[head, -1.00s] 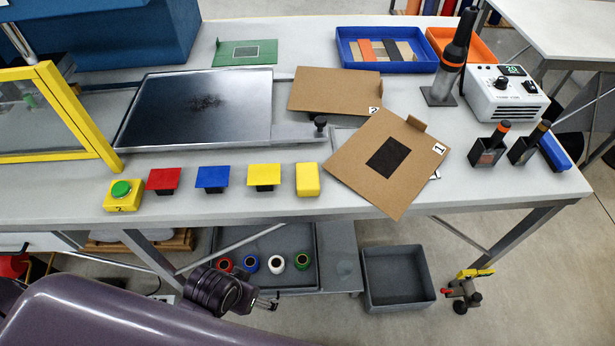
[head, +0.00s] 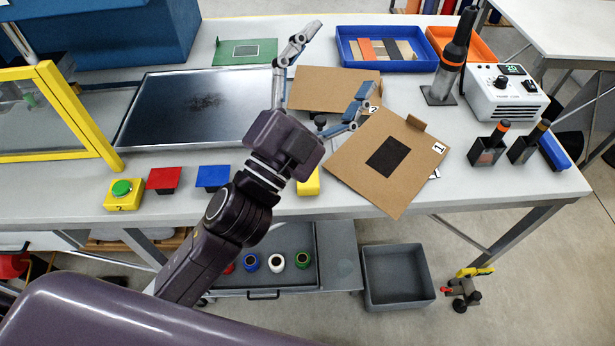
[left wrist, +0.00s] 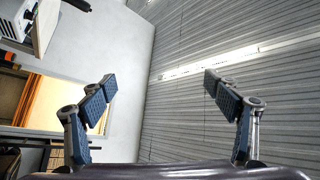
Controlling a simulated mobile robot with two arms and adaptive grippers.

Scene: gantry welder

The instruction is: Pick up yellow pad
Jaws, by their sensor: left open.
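A yellow block (head: 309,184) at the right end of that row shows only in part, beside my wrist. My left gripper (head: 340,60) is open and empty, raised in front of the table, with its fingers spread toward the back. In the left wrist view the gripper (left wrist: 160,82) also shows open, with nothing between the fingers. It faces a grey ribbed wall there, and no pad shows. My right gripper is not in view.
The red pad (head: 164,179) and blue pad (head: 212,177) stand left of my arm, along with a yellow box with a green button (head: 122,193). A brown board (head: 414,170) lies at the right. A yellow frame (head: 82,118) stands at the left.

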